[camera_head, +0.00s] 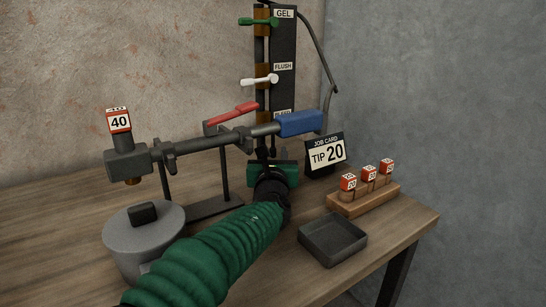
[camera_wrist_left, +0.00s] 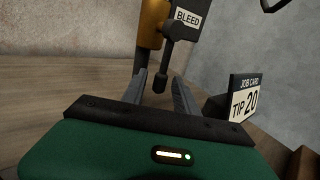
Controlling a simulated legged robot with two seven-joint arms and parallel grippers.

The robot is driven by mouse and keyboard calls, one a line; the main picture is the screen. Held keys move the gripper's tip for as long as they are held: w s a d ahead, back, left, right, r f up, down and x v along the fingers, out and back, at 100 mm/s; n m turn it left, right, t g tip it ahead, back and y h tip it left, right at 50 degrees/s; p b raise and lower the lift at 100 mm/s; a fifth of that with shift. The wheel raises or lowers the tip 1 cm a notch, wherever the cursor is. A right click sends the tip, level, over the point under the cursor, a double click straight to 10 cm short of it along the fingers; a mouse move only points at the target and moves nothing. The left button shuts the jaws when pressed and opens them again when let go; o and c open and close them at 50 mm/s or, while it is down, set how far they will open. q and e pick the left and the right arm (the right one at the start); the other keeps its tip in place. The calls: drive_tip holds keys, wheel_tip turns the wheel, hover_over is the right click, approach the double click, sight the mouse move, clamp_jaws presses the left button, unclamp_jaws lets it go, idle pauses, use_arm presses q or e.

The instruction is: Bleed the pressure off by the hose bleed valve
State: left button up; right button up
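The bleed valve shows in the left wrist view as a brass body (camera_wrist_left: 152,24) beside a BLEED label (camera_wrist_left: 187,18), with a dark lever (camera_wrist_left: 164,67) hanging down. In the head view the BLEED label (camera_head: 282,112) is partly hidden behind the lance. My left gripper (camera_wrist_left: 163,84) is below the valve, its two fingers apart on either side of the lever's knob. Gaps show between fingers and knob, so it looks open; contact cannot be told. In the head view my left gripper (camera_head: 268,153) is behind the lance. My right gripper is not in view.
A lance (camera_head: 205,142) with a tip marked 40, red trigger and blue grip (camera_head: 300,123) lies on a stand. Green and white (camera_head: 259,80) levers sit above. A TIP 20 card (camera_head: 327,153), tip rack (camera_head: 362,200), empty tray (camera_head: 332,240) and lidded pot (camera_head: 145,238) stand around.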

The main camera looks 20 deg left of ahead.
use_arm(q)
drive_tip(key=shift+w+d+r, duration=0.1)
drive_tip(key=shift+d, duration=0.05)
drive_tip(key=shift+a, duration=0.35)
drive_tip(key=c, duration=0.4)
clamp_jaws()
drive_tip(key=shift+d, duration=0.1)
idle(0.5)
